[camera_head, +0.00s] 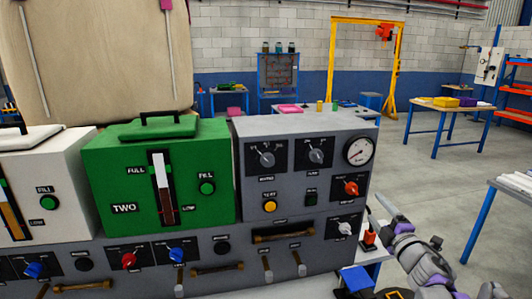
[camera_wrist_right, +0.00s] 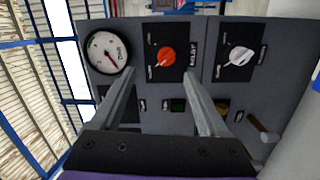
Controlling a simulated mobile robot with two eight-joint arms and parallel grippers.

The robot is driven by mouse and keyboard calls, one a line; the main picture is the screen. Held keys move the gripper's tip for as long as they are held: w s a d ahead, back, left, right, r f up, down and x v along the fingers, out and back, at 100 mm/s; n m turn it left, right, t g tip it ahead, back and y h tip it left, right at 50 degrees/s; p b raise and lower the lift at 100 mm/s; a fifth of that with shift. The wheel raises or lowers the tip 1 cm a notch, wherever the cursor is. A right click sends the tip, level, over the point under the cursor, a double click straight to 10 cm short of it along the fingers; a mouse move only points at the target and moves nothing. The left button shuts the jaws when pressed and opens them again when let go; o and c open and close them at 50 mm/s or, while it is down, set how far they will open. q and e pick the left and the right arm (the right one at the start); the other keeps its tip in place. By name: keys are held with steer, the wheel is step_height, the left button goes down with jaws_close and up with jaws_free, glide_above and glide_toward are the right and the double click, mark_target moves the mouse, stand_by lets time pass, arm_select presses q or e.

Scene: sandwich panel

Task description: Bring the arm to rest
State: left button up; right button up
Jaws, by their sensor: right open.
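My right gripper (camera_head: 380,208) is at the right side of the grey control panel (camera_head: 255,153) in the head view. Its fingers are apart with nothing between them, and no contact with the panel can be made out. In the right wrist view the open gripper (camera_wrist_right: 157,78) faces the panel (camera_wrist_right: 145,25). An orange-red knob (camera_wrist_right: 167,56) shows between and beyond the fingertips. A round gauge (camera_wrist_right: 108,52) is left of it and a white knob (camera_wrist_right: 240,57) right of it. My left gripper is not in view.
A green unit (camera_head: 118,180) marked TWO and a white unit (camera_head: 75,165) stand left of the panel. A red switch (camera_head: 369,238) sits close to my right gripper. Open floor (camera_head: 440,190) lies to the right; a blue-legged table (camera_head: 455,107) stands farther back.

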steer(key=s+a+f+m+g+p, duration=0.1)
steer(key=s+a+f+m+g, duration=0.3)
steer(key=s, duration=0.7)
steer(key=s+a+f+m+g+p, duration=0.1)
steer(key=s+a+f+m+g, duration=0.3)
steer(key=s+a+f+m, duration=0.3)
steer(key=s+a+f+m+g+p, duration=0.1)
steer(key=s+a+f+m+g, duration=0.3)
steer(key=s+f, duration=0.6)
steer(key=s+a+m, duration=0.2)
steer(key=s, duration=0.3)
steer(key=shift+s+a+f+g, duration=0.3)
steer(key=shift+a+f+g, duration=0.05)
steer(key=shift+f+g, duration=0.05)
